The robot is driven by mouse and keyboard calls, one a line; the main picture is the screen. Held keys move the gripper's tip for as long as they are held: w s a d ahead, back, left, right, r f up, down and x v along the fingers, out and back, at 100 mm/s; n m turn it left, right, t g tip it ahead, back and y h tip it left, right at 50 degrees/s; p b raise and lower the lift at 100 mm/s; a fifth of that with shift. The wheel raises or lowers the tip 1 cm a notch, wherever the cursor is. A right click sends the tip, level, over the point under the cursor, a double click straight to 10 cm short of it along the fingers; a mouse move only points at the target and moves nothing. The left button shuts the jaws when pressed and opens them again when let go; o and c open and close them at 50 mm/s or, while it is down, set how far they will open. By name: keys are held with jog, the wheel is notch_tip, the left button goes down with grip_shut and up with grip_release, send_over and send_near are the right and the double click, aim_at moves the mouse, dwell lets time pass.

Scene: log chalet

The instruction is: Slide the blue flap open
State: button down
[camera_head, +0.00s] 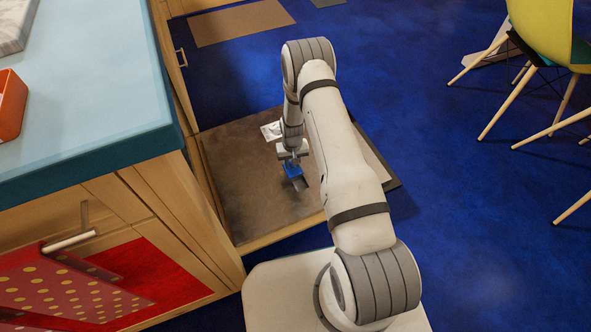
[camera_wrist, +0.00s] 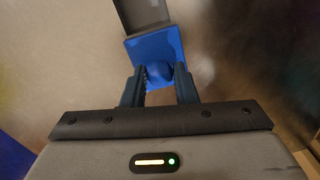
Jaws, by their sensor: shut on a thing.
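The blue flap (camera_wrist: 156,47) is a small blue square plate with a rounded knob on it. It lies over a dark grey strip or slot (camera_wrist: 140,13) that shows beyond it in the wrist view. In the head view the blue flap (camera_head: 293,171) sits on a brown-grey panel (camera_head: 240,190). My gripper (camera_wrist: 158,72) is shut on the flap's knob, with one finger on each side of it. In the head view my gripper (camera_head: 292,160) comes down from above onto the flap, and partly hides it.
A wooden cabinet with a pale blue top (camera_head: 85,90) stands close on the left. An orange container (camera_head: 11,104) is on that top. Yellow chairs (camera_head: 545,35) stand at the right. The blue floor (camera_head: 470,210) between is clear. A small pale item (camera_head: 271,130) lies beyond my gripper.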

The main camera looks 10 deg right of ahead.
jog(key=c, duration=1.1)
grip_release()
jog(key=shift+s, duration=0.1)
jog(key=shift+c, duration=0.2)
notch_tip(320, 180, up, 8)
jog(key=p, duration=0.3)
jog(key=shift+f, duration=0.1)
